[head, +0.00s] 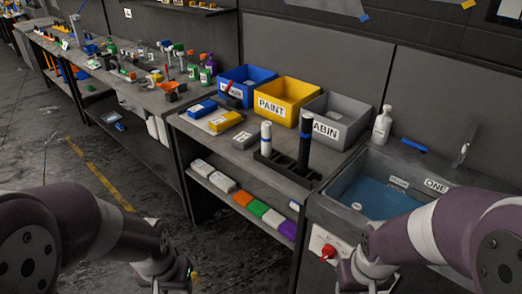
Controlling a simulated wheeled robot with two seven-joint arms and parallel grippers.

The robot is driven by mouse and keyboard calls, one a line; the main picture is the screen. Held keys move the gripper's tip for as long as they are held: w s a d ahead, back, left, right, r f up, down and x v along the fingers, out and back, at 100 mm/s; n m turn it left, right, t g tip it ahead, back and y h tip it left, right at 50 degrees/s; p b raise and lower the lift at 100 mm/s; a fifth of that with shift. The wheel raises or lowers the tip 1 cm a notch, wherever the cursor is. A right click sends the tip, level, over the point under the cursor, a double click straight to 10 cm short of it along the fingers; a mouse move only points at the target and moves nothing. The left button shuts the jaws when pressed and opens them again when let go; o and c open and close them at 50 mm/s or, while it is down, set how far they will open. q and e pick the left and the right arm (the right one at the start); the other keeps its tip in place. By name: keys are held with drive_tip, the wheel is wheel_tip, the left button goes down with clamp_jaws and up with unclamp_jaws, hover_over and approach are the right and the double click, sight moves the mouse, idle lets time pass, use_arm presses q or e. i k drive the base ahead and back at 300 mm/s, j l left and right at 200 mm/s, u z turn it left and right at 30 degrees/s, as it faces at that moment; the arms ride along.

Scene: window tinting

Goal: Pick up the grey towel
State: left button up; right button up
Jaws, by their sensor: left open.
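A folded grey towel (245,138) lies on the bench top, in front of the grey bin (337,122) whose label is partly hidden and ends in "ABIN". A yellow towel (225,121) and a blue towel (202,108) lie to its left. My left gripper (188,283) is low at the bottom edge, well below and apart from the towel; it is open and mostly cut off. My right gripper (347,280) is at the bottom edge near the sink cabinet, too cut off to read its jaws.
A black holder (286,167) with a white and a black roll stands right of the towel. Blue (246,87) and yellow (284,101) bins stand behind. A lower shelf holds several coloured folded cloths (258,208). A sink (365,187) is at right. The floor at left is open.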

sight(244, 139)
drive_tip(key=i+z, duration=0.1)
drive_tip(key=z, duration=0.4)
drive_tip(key=j+z, duration=0.15)
drive_tip(key=z, duration=0.3)
drive_tip(key=i+j+z, duration=0.1)
drive_tip(key=z, duration=0.4)
drive_tip(key=j+z, duration=0.2)
drive_tip(key=z, duration=0.25)
drive_tip(key=j+z, duration=0.15)
drive_tip(key=z, duration=0.35)
drive_tip(key=j, duration=1.1)
drive_tip(key=k+j, duration=0.15)
drive_tip(key=j, duration=2.1)
